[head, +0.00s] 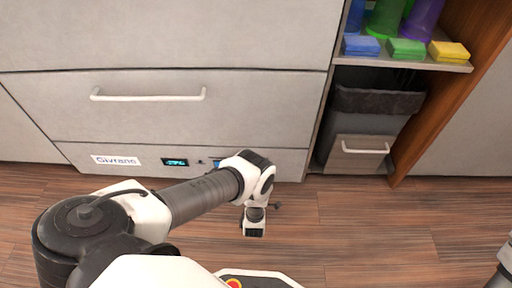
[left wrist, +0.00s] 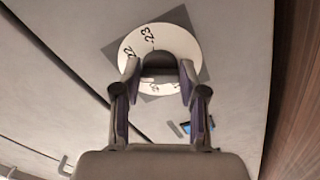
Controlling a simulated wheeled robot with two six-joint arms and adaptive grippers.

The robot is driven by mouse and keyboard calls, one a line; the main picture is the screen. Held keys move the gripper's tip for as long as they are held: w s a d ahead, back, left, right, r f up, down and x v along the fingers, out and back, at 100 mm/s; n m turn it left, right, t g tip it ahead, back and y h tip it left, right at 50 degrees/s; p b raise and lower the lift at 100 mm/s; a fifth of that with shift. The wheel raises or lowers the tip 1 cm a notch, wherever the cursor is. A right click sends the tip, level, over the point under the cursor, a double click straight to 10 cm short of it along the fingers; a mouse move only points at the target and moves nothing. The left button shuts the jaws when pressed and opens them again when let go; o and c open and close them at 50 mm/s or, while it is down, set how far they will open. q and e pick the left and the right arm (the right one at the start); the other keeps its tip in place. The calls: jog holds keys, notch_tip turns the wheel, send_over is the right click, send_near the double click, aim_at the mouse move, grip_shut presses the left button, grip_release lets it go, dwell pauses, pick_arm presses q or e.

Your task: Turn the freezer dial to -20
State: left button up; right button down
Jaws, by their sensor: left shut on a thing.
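The freezer dial (left wrist: 175,40) shows in the left wrist view as a white disc on a grey square plate, with a dark knob (left wrist: 158,66) at its middle. The marks 22 and 23 can be read on its upper left; another mark near the fingers is partly hidden. My left gripper (left wrist: 159,76) has its two fingers on either side of the knob, shut on it. In the head view my left arm covers the dial and the gripper's fingertips.
The freezer panel carries a name label (head: 115,160) and a small lit display (head: 174,162), under a drawer with a white handle (head: 148,96). At right, a shelf holds blue, green and yellow sponges (head: 449,51) above a grey bin (head: 372,108). The wooden floor (head: 350,225) is clear in front.

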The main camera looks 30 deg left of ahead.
pick_arm(q)
jog(key=shift+a+r+n+p, duration=0.15)
jog(key=shift+n+p, duration=1.05)
jog(key=shift+n, duration=2.7)
jog(key=shift+d+r+n+p, duration=0.15)
jog(key=shift+n+p, duration=1.05)
jog(key=shift+n, duration=2.7)
jog(key=shift+a, duration=0.1)
jog(key=o, duration=1.2)
jog(key=shift+c, duration=0.2)
